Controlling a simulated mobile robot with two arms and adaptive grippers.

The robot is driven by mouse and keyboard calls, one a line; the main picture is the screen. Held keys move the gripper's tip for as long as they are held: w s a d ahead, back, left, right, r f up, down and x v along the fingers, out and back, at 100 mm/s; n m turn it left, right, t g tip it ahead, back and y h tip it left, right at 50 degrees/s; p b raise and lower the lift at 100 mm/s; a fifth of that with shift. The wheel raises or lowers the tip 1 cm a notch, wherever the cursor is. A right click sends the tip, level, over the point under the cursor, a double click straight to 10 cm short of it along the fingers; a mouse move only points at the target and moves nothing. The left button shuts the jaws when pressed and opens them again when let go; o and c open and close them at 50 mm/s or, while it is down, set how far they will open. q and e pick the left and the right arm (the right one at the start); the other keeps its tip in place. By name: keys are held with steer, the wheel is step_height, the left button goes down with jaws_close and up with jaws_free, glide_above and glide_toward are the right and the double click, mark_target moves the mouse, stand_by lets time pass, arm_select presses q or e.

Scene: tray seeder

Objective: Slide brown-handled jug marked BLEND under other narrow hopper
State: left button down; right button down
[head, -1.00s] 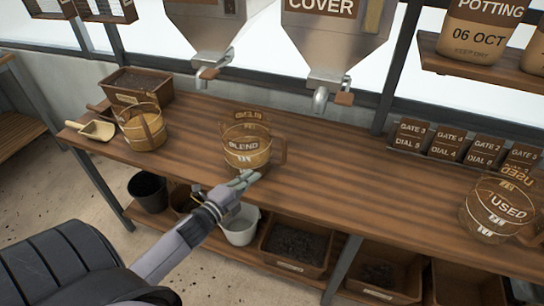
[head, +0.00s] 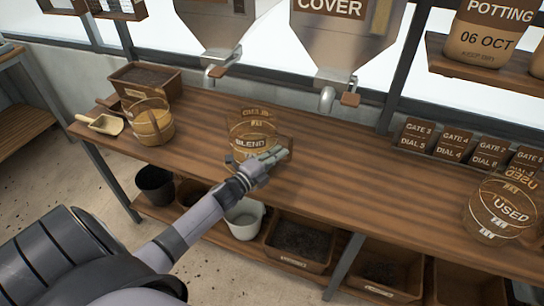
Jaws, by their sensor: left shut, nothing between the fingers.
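The clear jug marked BLEND (head: 249,131) stands upright on the wooden bench, with tan contents. Its brown handle is on its right side, mostly hidden behind my left gripper (head: 280,155). The gripper is shut and empty, its fingertips pointing right in front of the handle; I cannot tell whether it touches the jug. A narrow metal hopper (head: 222,35) hangs above and left of the jug, and another, marked COVER (head: 345,50), hangs above and right. Both have a spout at the bottom. My right gripper is not in view.
A filled jug (head: 152,125), a scoop (head: 106,124) and a soil box (head: 146,82) stand at the left. A jug marked USED (head: 500,207) stands at the right, near labelled gate cards (head: 452,146). The bench below the COVER spout is clear.

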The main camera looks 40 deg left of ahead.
mark_target(231, 145)
arm_select(q)
steer(key=shift+a, duration=0.1)
steer(key=s+a+b, duration=0.1)
steer(key=a, duration=0.3)
steer(key=s+a+b, duration=0.1)
steer(key=a, duration=0.4)
steer(key=a+b, duration=0.2)
steer(key=a, duration=0.2)
steer(key=shift+s+a+f, duration=0.15)
steer(key=shift+s+a, duration=0.05)
steer(key=shift+s, duration=0.2)
steer(key=shift+s+a, duration=0.1)
steer(key=shift+a, duration=0.35)
